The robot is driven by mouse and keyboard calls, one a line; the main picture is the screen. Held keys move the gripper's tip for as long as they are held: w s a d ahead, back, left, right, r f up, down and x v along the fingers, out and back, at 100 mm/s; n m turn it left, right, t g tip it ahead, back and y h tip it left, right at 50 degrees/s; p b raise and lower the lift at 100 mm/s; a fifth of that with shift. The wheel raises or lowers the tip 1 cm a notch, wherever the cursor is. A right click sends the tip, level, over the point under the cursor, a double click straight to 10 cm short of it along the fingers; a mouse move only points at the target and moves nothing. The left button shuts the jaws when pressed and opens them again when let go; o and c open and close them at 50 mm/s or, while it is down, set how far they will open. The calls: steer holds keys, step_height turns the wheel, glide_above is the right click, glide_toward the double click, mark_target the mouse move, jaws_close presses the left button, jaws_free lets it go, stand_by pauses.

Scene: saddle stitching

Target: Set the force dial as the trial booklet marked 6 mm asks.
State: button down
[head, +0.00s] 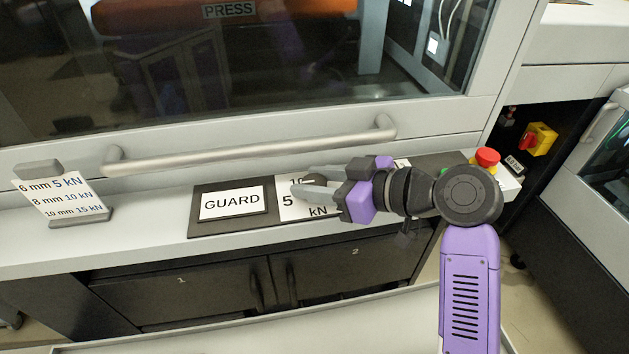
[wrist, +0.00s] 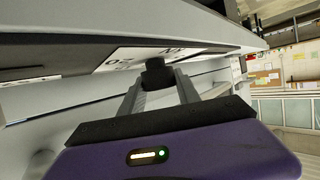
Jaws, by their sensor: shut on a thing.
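The force dial's white plate (head: 288,208) sits on the dark panel of the ledge, with "5", "10" and "kN" legible; my gripper hides the rest. My gripper (head: 304,181) reaches in from the right, its grey fingers shut on the black dial knob (wrist: 155,73), which shows between the fingertips in the wrist view. The knob's pointer is not visible, so its setting cannot be read. A card (head: 65,207) at the left reads 6 mm 5 kN, 8 mm 10 kN, 10 mm 15 kN. No booklet marked 6 mm is in view.
A GUARD plate (head: 231,203) lies just left of the dial. A long handle bar (head: 250,150) runs behind, below the PRESS window. A red button (head: 487,157) stands at the ledge's right end. Dark cupboards 1 and 2 (head: 185,292) are below.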

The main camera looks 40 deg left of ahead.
steer(key=c, duration=0.9)
jaws_free()
steer(key=shift+d, duration=0.1)
steer(key=b+v, duration=0.1)
steer(key=v, duration=0.6)
steer(key=shift+d+r, duration=0.15)
steer(key=shift+d, duration=0.1)
